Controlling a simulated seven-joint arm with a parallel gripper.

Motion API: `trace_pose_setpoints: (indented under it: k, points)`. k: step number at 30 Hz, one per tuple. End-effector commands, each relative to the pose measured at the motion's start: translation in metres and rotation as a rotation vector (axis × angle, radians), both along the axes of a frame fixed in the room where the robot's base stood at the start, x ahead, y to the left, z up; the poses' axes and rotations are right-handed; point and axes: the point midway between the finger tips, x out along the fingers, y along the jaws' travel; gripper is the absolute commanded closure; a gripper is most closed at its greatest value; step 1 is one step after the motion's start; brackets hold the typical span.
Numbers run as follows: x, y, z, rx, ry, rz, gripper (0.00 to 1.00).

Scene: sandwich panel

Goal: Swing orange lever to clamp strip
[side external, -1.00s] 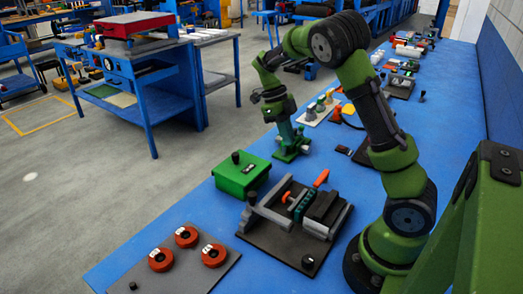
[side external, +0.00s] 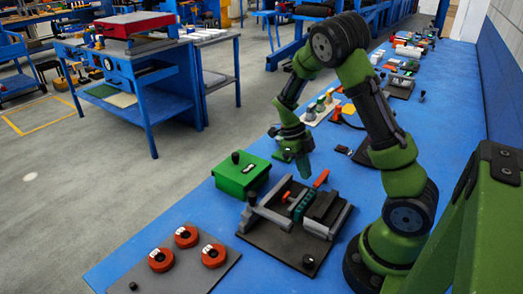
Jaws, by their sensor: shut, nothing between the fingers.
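The orange lever (side external: 321,178) stands tilted at the far side of a dark clamping fixture (side external: 278,246), its tip pointing up and right. A thin dark-green strip (side external: 300,207) appears to lie in the fixture beside grey bars and dark blocks. My gripper (side external: 303,172) is shut and empty. It hangs just behind and left of the lever, apart from it in this view. Its fingertips are small and partly merge with the green of the wrist.
A green box (side external: 240,174) with a black knob stands left of the fixture. A grey plate (side external: 190,262) with several orange-red discs lies at the front left. Small parts (side external: 325,104) sit behind my gripper.

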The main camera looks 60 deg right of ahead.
Motion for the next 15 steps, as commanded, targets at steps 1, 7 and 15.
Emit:
trace_pose_setpoints:
  k: [1, 7, 15]
  points:
    - [-0.0056, 0.0001, 0.0005, 0.001, 0.0, -0.002, 1.0]
    - [-0.014, -0.0001, 0.0004, -0.001, 0.0, 0.0, 1.0]
    - [-0.0142, -0.0002, 0.0005, -0.001, 0.0, 0.0, 1.0]
